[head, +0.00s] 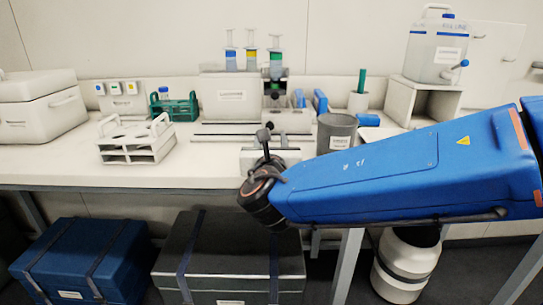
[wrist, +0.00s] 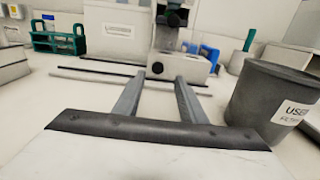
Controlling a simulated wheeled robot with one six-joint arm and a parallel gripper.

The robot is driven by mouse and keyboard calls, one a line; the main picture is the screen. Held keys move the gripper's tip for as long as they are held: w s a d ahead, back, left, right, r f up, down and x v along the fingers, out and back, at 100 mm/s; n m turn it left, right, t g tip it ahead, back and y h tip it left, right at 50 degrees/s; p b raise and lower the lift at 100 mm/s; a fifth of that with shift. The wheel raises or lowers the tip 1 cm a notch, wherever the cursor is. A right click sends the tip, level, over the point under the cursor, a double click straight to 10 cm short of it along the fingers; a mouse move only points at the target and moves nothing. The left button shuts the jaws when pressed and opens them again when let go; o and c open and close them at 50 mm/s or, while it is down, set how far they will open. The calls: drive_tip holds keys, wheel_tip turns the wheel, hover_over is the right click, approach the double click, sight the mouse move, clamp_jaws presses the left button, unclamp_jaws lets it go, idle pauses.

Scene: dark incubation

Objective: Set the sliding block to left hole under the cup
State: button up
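My gripper (wrist: 160,78) is open and empty over the bench, its two grey fingers apart and pointing toward the rails. In the head view the fingers are hidden behind my wrist. A white block (wrist: 190,66) with a dark upright part stands just beyond the fingertips, not between them; I take it to be the sliding block. It also shows in the head view (head: 288,121). Thin rails (wrist: 105,75) lie beside it on the bench. No holes can be made out. A grey cup (wrist: 268,95), labelled as used, stands upright right of my gripper; it also shows in the head view (head: 337,131).
Syringes (head: 251,58) stand on a white box (head: 230,105). A green rack (head: 174,107) and white rack (head: 136,141) are at left. A carboy (head: 437,50) stands on a shelf at right. Bare bench (head: 215,165) lies left of my gripper.

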drive_tip(key=s, duration=1)
drive_tip(key=shift+a, duration=0.1)
